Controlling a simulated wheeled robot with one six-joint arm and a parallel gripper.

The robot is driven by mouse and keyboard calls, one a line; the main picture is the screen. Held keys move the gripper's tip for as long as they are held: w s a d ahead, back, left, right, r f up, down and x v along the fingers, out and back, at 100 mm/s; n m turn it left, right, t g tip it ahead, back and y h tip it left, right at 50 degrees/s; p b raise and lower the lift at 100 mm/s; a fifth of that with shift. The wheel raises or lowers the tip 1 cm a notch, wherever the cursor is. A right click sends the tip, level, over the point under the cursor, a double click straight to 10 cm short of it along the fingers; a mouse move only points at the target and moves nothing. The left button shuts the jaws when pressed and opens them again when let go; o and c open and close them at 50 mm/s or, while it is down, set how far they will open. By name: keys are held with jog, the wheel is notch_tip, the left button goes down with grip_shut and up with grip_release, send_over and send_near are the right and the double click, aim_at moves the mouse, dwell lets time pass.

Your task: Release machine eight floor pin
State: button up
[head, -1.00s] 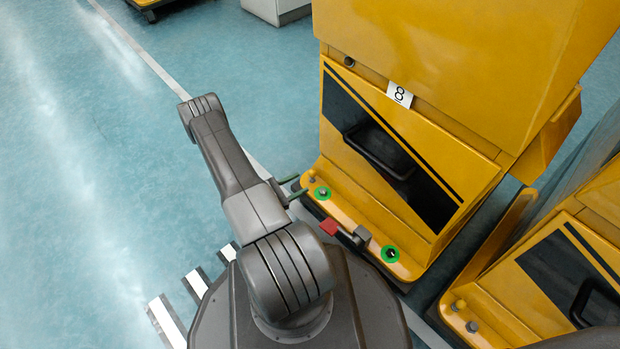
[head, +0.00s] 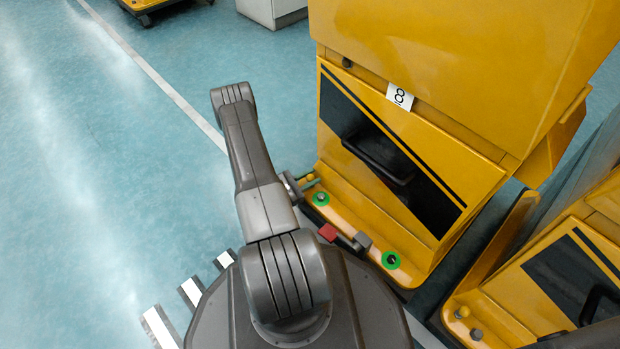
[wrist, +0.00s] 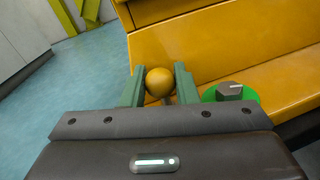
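The yellow machine eight (head: 400,215) stands right of my arm, with a white label marked 8 (head: 399,97). A yellow ball knob (head: 310,178) sits at the left end of its base ledge; I take it for the floor pin. In the wrist view the knob (wrist: 159,82) shows between my gripper's (wrist: 160,78) two green fingers, one on each side. The fingers are apart by about the knob's width, and firm contact does not show. My gripper also appears in the head view (head: 309,179). The knob's stem is mostly hidden.
A green-ringed bolt (head: 321,198) is close right of the knob, and another green ring (head: 391,260) is farther along. Another yellow machine (head: 560,270) stands at right. The left floor is clear.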

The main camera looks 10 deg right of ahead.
aim_at(322, 166)
grip_shut()
jog(key=shift+r+p, duration=0.75)
jog(key=shift+r, duration=0.75)
jog(key=o, duration=0.5)
grip_release()
jog(key=shift+o, duration=0.2)
jog(key=shift+a, duration=0.15)
jog(key=p+v, duration=0.3)
jog(key=v, duration=1)
jog(key=shift+a, duration=0.25)
jog(key=shift+s+f, duration=0.1)
jog(key=shift+s, duration=0.05)
